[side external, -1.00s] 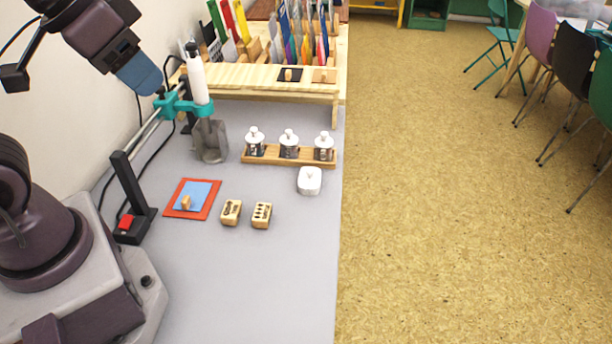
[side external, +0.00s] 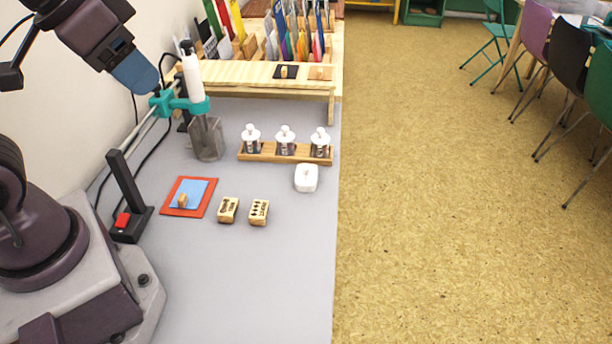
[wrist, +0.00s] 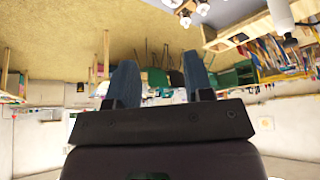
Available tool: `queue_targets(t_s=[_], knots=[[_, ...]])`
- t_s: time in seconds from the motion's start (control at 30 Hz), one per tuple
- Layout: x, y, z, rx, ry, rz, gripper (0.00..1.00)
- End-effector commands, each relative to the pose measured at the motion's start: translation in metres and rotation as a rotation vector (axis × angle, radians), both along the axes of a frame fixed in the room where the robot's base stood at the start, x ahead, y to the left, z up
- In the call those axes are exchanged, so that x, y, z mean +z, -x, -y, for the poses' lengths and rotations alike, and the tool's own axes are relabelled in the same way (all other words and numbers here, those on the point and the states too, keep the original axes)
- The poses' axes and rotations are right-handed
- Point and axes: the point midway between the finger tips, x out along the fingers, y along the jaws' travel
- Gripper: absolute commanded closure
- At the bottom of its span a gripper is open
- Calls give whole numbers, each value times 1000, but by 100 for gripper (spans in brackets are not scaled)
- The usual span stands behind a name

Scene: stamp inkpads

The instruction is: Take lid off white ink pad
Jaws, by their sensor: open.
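The white ink pad (side external: 306,179) is a small white box with rounded corners and a little knob on its lid. It sits closed on the grey table near the right edge, in front of a wooden rack. My gripper (side external: 137,75) is raised at the upper left in the side view, well away from the ink pad. The wrist view shows its two blue fingers (wrist: 160,85) apart with nothing between them. I cannot make out the ink pad for sure in the wrist view.
A wooden rack (side external: 251,152) holds three white-topped jars behind the ink pad. Two wooden stamps (side external: 228,210) and a red-edged blue mat (side external: 211,196) lie to the left. A teal clamp stand (side external: 178,103) holds a white bottle above a clear beaker (side external: 207,140). The front table is clear.

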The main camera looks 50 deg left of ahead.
Motion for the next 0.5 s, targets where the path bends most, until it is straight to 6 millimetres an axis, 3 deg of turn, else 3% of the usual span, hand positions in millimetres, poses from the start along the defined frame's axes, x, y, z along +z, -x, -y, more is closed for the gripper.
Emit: queue_targets(t_s=[0.03, 0.13, 0.4, 0.5], knots=[[0, 0, 0, 0, 0, 0, 41], [0, 0, 0, 0, 0, 0, 21], [-1, 0, -1, 4, 0, -4, 21], [-11, -3, -3, 14, -1, -54, 21]])
